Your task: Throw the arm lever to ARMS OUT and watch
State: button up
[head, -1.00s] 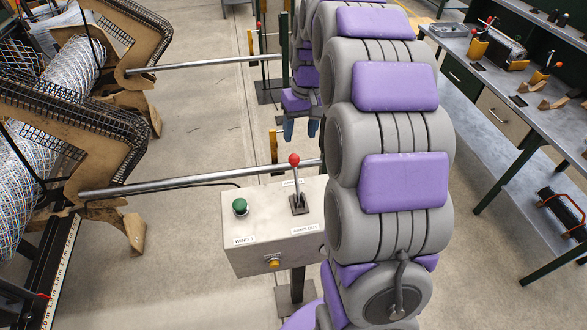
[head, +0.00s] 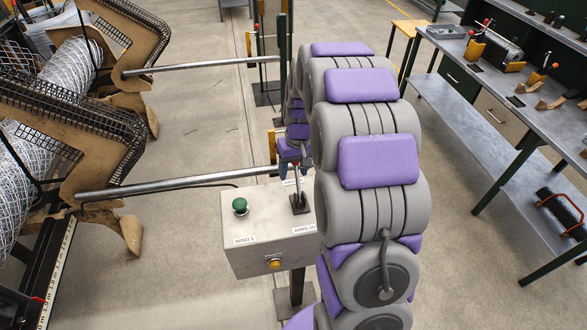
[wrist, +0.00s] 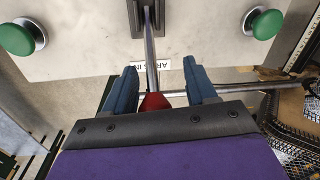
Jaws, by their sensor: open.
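The arm lever (head: 298,190) rises from a dark slotted base on the light grey control box (head: 262,228). An ARMS OUT label (head: 304,230) is on the near side of the slot. In the wrist view the lever's shaft (wrist: 150,45) runs down to its red knob (wrist: 152,101), which sits between my two blue fingers. My gripper (wrist: 160,68) is open around the knob and upper shaft; I cannot tell whether either finger touches. An ARMS IN label (wrist: 152,65), partly hidden, shows behind the shaft.
A green button (head: 240,206) and a yellow button (head: 273,263) are on the box. A long metal rod (head: 175,182) runs behind it to the brown mesh-edged machine arms (head: 85,165) at left. A workbench (head: 470,135) stands at right.

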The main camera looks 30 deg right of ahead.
jog(key=shift+d, duration=0.55)
jog(key=shift+c, duration=1.2)
jog(key=shift+a, duration=0.25)
jog(key=c, duration=0.4)
jog(key=shift+d, duration=0.1)
grip_shut()
